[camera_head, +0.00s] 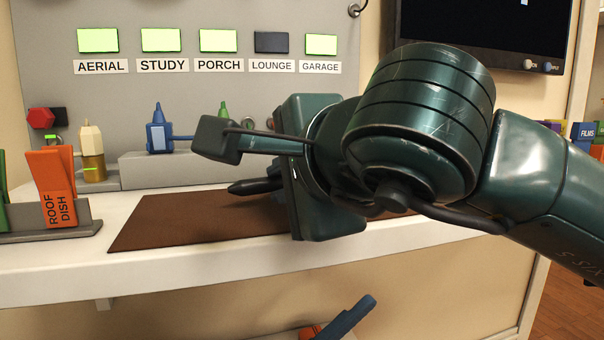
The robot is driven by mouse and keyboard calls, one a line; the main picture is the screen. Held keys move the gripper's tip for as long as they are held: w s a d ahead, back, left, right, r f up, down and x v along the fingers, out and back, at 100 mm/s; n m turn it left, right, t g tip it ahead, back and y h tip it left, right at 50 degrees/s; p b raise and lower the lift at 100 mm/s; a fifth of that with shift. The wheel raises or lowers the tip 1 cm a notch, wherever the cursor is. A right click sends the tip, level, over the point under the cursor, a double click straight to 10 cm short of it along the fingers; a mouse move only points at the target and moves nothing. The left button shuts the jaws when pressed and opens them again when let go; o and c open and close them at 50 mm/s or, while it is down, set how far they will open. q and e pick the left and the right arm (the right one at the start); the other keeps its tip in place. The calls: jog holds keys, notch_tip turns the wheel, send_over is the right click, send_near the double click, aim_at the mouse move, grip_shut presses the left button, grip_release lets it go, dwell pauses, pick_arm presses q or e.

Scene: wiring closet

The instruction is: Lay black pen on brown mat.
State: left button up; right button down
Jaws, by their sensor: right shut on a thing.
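The brown mat (190,224) lies flat on the white shelf, and its right part is largely hidden behind my right arm. My right gripper (290,184) is over the mat, shut on the black pen (254,187). One end of the pen sticks out to the left, roughly level. The rest of it is hidden by the gripper. I cannot tell whether the pen touches the mat. My left gripper is not in view.
An orange ROOF DISH tag (55,192) stands in a grey rack at the left. A panel with labelled lights (200,66) is on the wall. The white shelf's front edge (200,280) is clear.

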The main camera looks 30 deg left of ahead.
jog(key=shift+f, duration=0.35)
jog(key=c, duration=1.6)
grip_release()
jog(key=o, duration=0.3)
jog(key=shift+s+f, duration=0.1)
jog(key=shift+f, duration=0.15)
jog(key=shift+v, duration=2.3)
jog(key=shift+d+r, duration=0.25)
